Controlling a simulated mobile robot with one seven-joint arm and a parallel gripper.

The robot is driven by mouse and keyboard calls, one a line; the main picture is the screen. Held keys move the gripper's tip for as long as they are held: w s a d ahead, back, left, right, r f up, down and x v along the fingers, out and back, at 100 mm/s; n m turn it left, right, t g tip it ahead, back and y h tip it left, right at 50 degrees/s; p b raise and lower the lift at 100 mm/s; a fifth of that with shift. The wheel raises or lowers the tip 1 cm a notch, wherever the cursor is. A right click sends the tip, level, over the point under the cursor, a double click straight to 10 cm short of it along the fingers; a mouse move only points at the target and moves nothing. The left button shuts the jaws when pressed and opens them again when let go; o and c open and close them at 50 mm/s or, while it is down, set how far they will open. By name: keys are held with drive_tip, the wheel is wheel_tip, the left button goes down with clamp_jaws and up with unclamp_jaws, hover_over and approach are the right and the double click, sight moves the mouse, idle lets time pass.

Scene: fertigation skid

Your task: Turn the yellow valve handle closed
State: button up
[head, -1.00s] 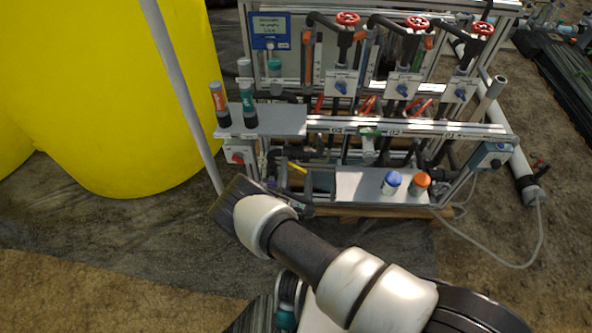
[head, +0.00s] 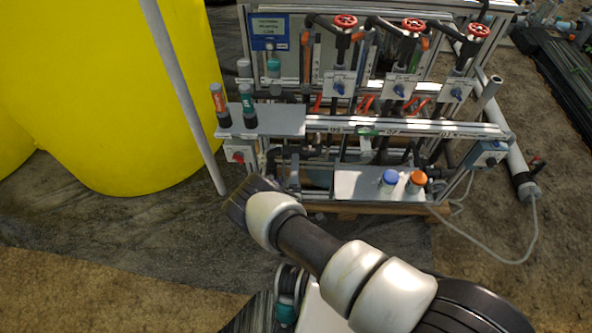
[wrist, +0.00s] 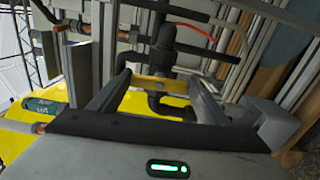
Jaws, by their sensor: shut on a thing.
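The yellow valve handle (wrist: 165,86) shows in the wrist view as a flat bar lying crosswise between the two fingers of my gripper (wrist: 158,80). The fingers are shut on it, one at each end of the visible part. Dark grey pipework sits just behind and below the handle. In the head view, my wrist (head: 255,200) is at the lower left front of the skid, and I cannot make out the handle or the fingertips there.
The skid has red handwheels (head: 412,25) at the top and a front rail (head: 400,127). A grey pole (head: 185,95) and a yellow tank (head: 100,90) are left.

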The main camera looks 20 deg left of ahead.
drive_tip(key=shift+m, duration=0.4)
drive_tip(key=o, duration=1.1)
drive_tip(key=shift+c, duration=0.2)
drive_tip(key=shift+s, duration=0.1)
